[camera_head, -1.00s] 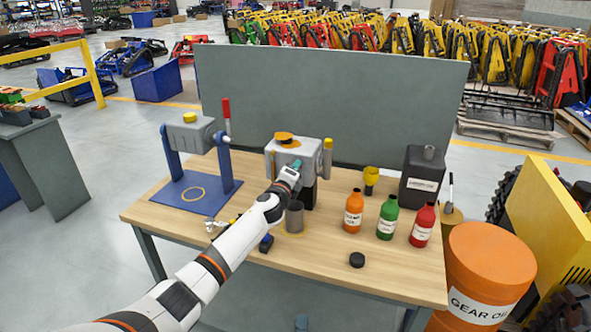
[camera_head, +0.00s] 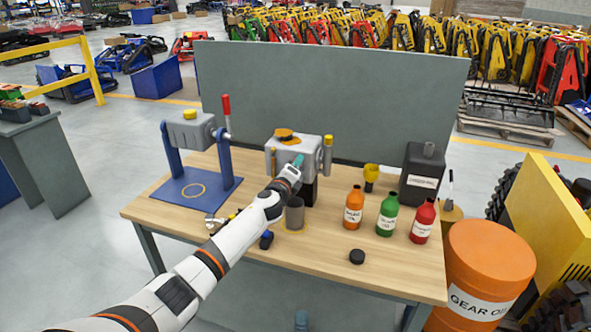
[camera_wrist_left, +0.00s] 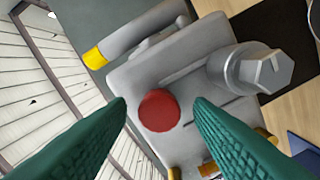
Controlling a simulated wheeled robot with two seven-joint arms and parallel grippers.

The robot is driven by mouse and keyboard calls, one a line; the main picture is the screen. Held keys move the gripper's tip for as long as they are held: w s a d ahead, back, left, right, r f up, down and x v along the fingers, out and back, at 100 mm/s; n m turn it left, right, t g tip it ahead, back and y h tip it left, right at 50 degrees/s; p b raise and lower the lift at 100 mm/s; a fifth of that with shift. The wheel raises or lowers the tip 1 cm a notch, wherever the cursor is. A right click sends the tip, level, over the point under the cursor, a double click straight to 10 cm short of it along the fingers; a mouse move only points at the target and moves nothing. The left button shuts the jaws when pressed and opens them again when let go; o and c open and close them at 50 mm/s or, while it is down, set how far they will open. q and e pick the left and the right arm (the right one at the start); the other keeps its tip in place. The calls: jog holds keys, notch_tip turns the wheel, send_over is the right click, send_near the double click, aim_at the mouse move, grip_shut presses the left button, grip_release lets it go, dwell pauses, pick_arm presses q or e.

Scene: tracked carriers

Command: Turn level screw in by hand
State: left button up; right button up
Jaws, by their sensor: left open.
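The grey gear housing (camera_head: 312,155) stands on a dark post at the back of the wooden bench, with an orange-yellow cap on top. In the left wrist view its face (camera_wrist_left: 205,105) fills the middle. A round red plug (camera_wrist_left: 159,110) sits in that face, and a grey hex-headed screw (camera_wrist_left: 262,73) sticks out to its right. I cannot tell which is the level screw. My left gripper (camera_head: 298,161) is at the housing's front. Its green fingers (camera_wrist_left: 160,101) are open, one either side of the red plug in the picture, with no visible contact. My right gripper is not in view.
A grey cup (camera_head: 294,216) stands below my left wrist. A blue press-like stand (camera_head: 190,193) is at left. Orange, green and red bottles (camera_head: 387,216), a black canister (camera_head: 421,176) and a black cap (camera_head: 357,257) are at right. A grey panel (camera_head: 330,95) rises behind.

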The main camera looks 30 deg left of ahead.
pick_arm(q)
jog(key=n, duration=0.4)
jog(key=shift+n, duration=0.3)
jog(key=n, duration=0.2)
jog(key=shift+d+f+n, duration=0.1)
jog(key=shift+n, duration=0.2)
jog(key=n, duration=0.6)
jog(key=shift+p, duration=0.35)
jog(key=shift+n, duration=0.7)
jog(key=n, duration=0.1)
jog(key=n+p, duration=0.1)
jog(key=n, duration=0.3)
jog(key=shift+r, duration=0.25)
jog(key=n, duration=0.3)
jog(key=shift+p, duration=0.4)
jog(key=shift+f+n, duration=0.15)
jog(key=shift+n, duration=0.55)
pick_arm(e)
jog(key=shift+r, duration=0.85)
pick_arm(q)
jog(key=shift+w, duration=0.1)
